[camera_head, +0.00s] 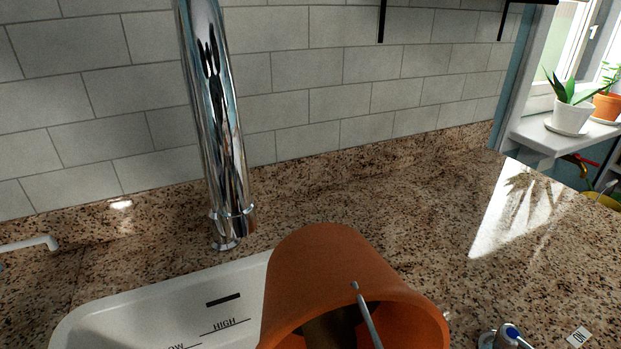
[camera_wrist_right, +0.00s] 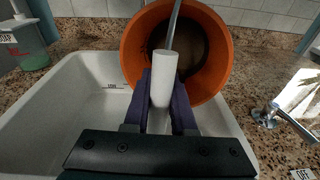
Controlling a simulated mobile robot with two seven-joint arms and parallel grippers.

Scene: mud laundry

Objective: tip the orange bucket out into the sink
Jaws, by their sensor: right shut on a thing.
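The orange bucket (camera_head: 320,262) is tilted over the right part of the white sink (camera_head: 150,296), its open mouth turned toward the lower right of the head view. In the right wrist view the bucket (camera_wrist_right: 138,48) shows its mouth toward the camera, with a dark brown interior; I cannot tell whether anything is in it. My right gripper (camera_wrist_right: 162,88) is shut on the white grip (camera_wrist_right: 163,66) of the bucket's wire handle, above the sink (camera_wrist_right: 60,112). My left gripper is in neither view.
A tall chrome faucet (camera_head: 226,150) stands behind the sink, close to the bucket. A lever tap (camera_head: 507,337) with a blue mark is at the right. The granite counter (camera_head: 400,215) is mostly clear at right.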

